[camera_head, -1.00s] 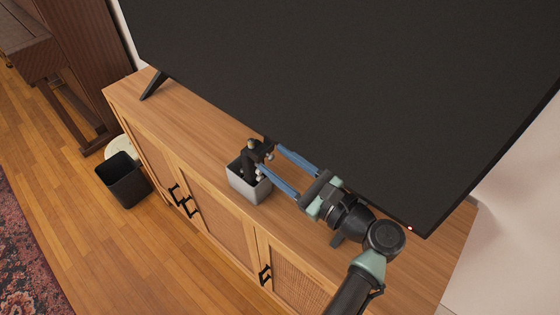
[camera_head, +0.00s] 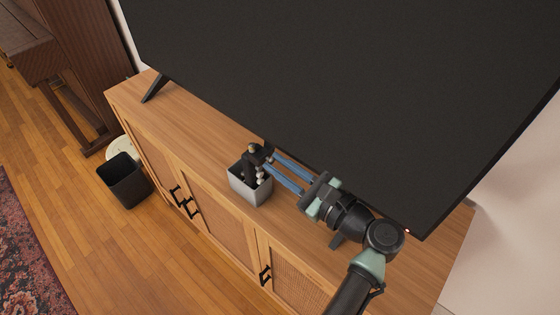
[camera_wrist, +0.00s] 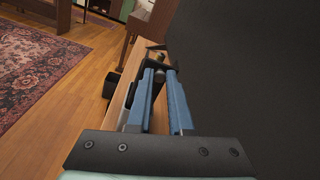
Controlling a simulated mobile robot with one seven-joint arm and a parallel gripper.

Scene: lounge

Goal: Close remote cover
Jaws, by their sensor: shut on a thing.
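A dark upright thing (camera_head: 252,168), probably the remote, stands in a small grey box (camera_head: 248,193) on the wooden cabinet. Pale round spots show beside its upper part. No cover can be made out on it. My gripper (camera_head: 269,163) reaches in from the right with its two blue fingers close together, shut on the dark thing at its upper part. In the wrist view the blue fingers (camera_wrist: 162,74) point away from the camera, with a dark shape between and beyond their tips. The fingers hide part of the thing.
A TV foot (camera_head: 154,87) stands at the left. A black bin (camera_head: 124,182) is on the floor. The cabinet top left of the box is clear.

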